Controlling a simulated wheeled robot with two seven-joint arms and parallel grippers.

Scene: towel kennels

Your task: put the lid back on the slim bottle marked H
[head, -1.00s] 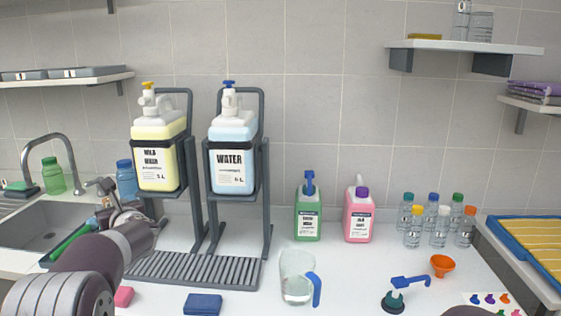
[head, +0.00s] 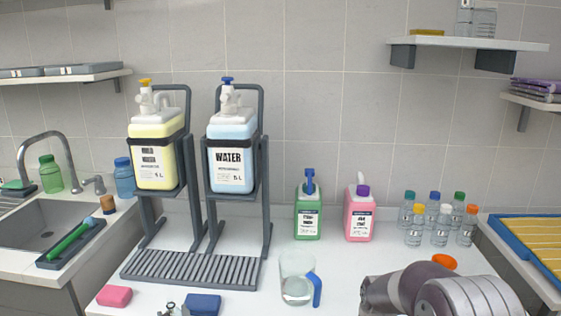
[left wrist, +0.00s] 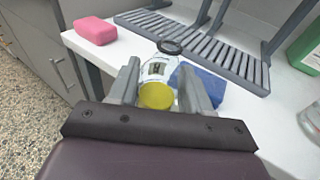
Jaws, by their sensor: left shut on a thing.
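The slim bottle marked H (left wrist: 157,69) is clear, with a white label. It is between the fingers of my left gripper (left wrist: 160,78), which is shut on it, near the counter's front edge. A dark ring (left wrist: 170,47) shows at its far end. A round yellow part (left wrist: 156,96) shows at its near end; I cannot tell if it is a lid or contents. In the head view only a small piece around the ring shows at the bottom edge. I make out no separate loose lid. My right gripper is out of view; my right arm covers the counter's front right.
A blue sponge (head: 203,305) lies close to the bottle, a pink block (head: 114,296) to its left. A grey slatted rack (head: 190,268) is behind. A clear jug (head: 297,278) stands right. Several capped bottles (head: 440,225) and an orange funnel (head: 445,262) are farther right.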

